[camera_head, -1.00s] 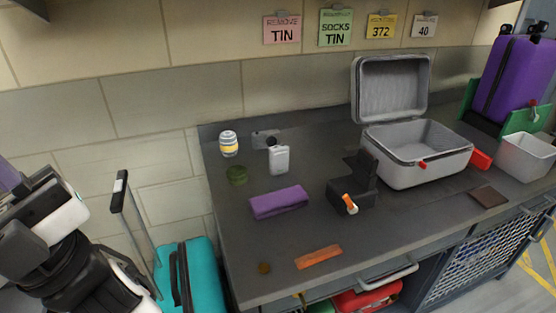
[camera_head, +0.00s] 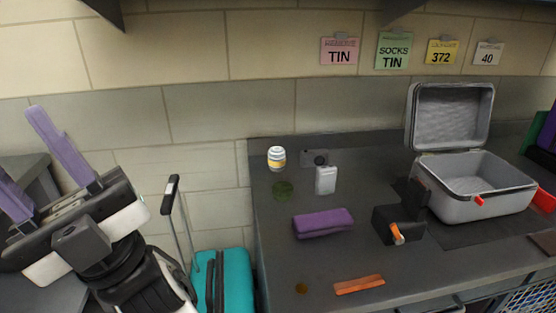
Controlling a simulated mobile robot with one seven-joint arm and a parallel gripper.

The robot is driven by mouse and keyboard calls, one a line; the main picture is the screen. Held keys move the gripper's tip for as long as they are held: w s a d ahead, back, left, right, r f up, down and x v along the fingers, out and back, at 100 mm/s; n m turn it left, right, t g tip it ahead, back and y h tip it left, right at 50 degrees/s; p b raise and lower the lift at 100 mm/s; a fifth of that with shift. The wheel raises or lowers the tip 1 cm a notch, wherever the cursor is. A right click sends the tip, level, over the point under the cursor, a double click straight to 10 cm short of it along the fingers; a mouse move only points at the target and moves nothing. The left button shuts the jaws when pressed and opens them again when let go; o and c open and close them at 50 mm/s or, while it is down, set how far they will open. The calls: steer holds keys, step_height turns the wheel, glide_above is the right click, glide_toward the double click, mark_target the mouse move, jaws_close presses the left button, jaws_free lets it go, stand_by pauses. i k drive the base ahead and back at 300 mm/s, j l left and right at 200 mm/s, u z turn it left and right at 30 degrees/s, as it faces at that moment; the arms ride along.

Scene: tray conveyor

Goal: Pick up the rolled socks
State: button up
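My gripper (camera_head: 18,150) is at the far left of the picture, well away from the worktop items. Its two purple-grey fingers point up and stand apart, with nothing visible between them. The left finger is partly cut off by the picture edge.
An open grey suitcase (camera_head: 470,205) stands right. A teal suitcase (camera_head: 232,280) stands on the floor left of the worktop (camera_head: 330,262).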

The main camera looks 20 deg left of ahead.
mark_target(276, 158)
steer(key=l+u, duration=0.15)
steer(key=u, duration=0.25)
steer(key=l+u, duration=0.15)
steer(key=u, duration=0.3)
steer(key=k+l+u, duration=0.1)
steer(key=l+u, duration=0.15)
steer(key=l, duration=0.25)
steer(key=k+l+u, duration=0.2)
steer(key=l, duration=0.25)
steer(key=k+l, duration=0.1)
steer(key=l, duration=0.8)
steer(key=i+u, duration=0.1)
steer(key=i, duration=0.8)
